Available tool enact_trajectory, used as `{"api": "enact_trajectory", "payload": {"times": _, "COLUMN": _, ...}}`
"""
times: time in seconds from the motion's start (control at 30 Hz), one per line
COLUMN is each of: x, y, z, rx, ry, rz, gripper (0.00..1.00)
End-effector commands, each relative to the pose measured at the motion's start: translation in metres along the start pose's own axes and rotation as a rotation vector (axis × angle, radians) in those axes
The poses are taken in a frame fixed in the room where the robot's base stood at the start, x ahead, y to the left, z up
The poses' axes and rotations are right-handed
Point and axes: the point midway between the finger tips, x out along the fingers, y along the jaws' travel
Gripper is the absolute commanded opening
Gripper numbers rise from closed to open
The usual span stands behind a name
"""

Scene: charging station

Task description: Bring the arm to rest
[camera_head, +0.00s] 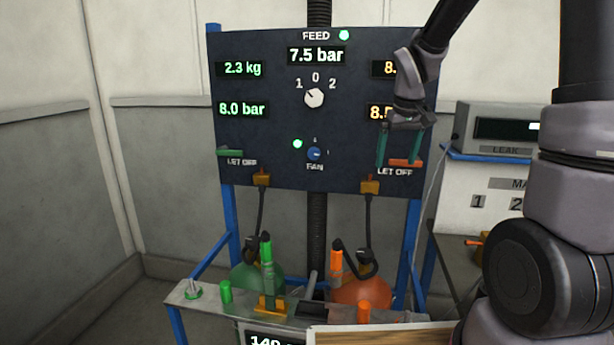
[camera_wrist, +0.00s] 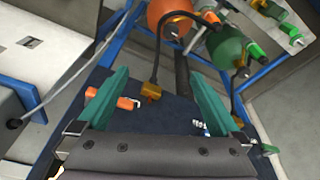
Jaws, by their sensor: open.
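My gripper (camera_head: 399,150) is open in front of the right side of the dark panel (camera_head: 270,80), its two green fingers pointing down. In the head view the orange let-off lever (camera_head: 405,163) shows between and behind the fingertips; I cannot tell whether a finger touches it. In the wrist view my gripper (camera_wrist: 160,98) is open with nothing held between its fingers, and the orange lever (camera_wrist: 128,103) shows near the left finger. My arm reaches in from the upper right and covers part of the right-hand readouts.
Green (camera_head: 248,278) and orange (camera_head: 368,296) cylinders stand below the panel behind a metal shelf (camera_head: 210,302). Hoses hang from brass fittings. A leak meter (camera_head: 500,128) stands on the right. Open floor and bare walls lie to the left.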

Motion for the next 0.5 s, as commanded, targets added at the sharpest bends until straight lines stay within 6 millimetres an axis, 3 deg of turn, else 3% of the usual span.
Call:
{"api": "enact_trajectory", "payload": {"times": 0.03, "x": -0.02, "y": 0.002, "z": 0.007, "rx": 0.036, "ry": 0.028, "rz": 0.001, "gripper": 1.0}}
{"api": "enact_trajectory", "payload": {"times": 0.2, "x": -0.071, "y": 0.003, "z": 0.036, "rx": 0.155, "ry": 0.102, "rz": -0.015, "gripper": 1.0}}
{"api": "enact_trajectory", "payload": {"times": 0.5, "x": -0.141, "y": -0.002, "z": 0.096, "rx": 0.36, "ry": 0.234, "rz": -0.078, "gripper": 1.0}}
